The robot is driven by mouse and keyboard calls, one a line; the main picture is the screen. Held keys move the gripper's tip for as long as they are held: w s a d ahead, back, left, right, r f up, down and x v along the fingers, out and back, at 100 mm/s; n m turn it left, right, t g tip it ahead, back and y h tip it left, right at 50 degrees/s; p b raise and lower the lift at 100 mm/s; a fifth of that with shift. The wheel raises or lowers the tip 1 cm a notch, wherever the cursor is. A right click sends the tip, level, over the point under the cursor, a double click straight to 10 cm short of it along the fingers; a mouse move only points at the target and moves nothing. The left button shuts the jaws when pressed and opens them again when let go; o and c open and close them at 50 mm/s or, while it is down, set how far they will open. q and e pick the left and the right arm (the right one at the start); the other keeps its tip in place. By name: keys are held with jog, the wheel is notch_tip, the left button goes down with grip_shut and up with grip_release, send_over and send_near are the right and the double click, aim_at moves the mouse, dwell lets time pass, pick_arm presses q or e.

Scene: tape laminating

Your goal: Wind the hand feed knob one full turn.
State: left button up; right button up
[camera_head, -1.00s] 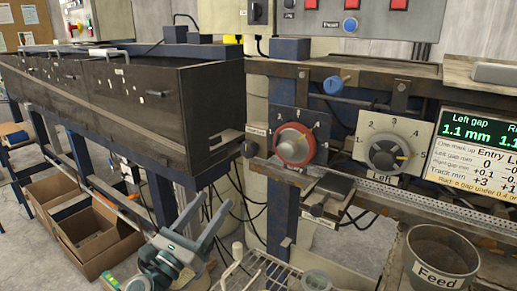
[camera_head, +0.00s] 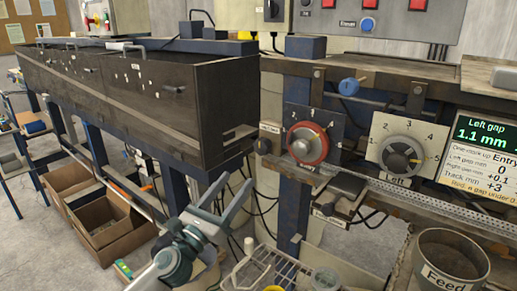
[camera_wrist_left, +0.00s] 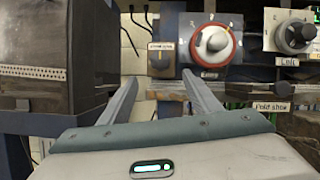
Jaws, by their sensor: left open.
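The hand feed knob (camera_head: 264,146) is a small black round knob on the machine's front rail, just right of the dark cabinet, under a small label plate. It also shows in the left wrist view (camera_wrist_left: 160,63), left of the red-ringed dial. My left gripper (camera_head: 221,184) is open and empty, below and to the left of the knob in the head view. In the left wrist view its two fingers (camera_wrist_left: 160,78) point toward the knob, which lies between and beyond their tips, apart from them. The label wording is too small to read surely. My right gripper is out of view.
The red-ringed Entry dial (camera_head: 307,144) and the grey Left dial (camera_head: 400,154) stand right of the knob. The dark cabinet (camera_head: 150,100) is close on the left. A small black block (camera_head: 340,188) sticks out below the dials. A wire rack (camera_head: 268,272) and a Feed bucket (camera_head: 450,262) stand lower.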

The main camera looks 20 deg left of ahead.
aim_at(260, 150)
pick_arm(q)
jog(key=p+x, duration=0.3)
jog(key=x, duration=1)
jog(key=c, duration=1.1)
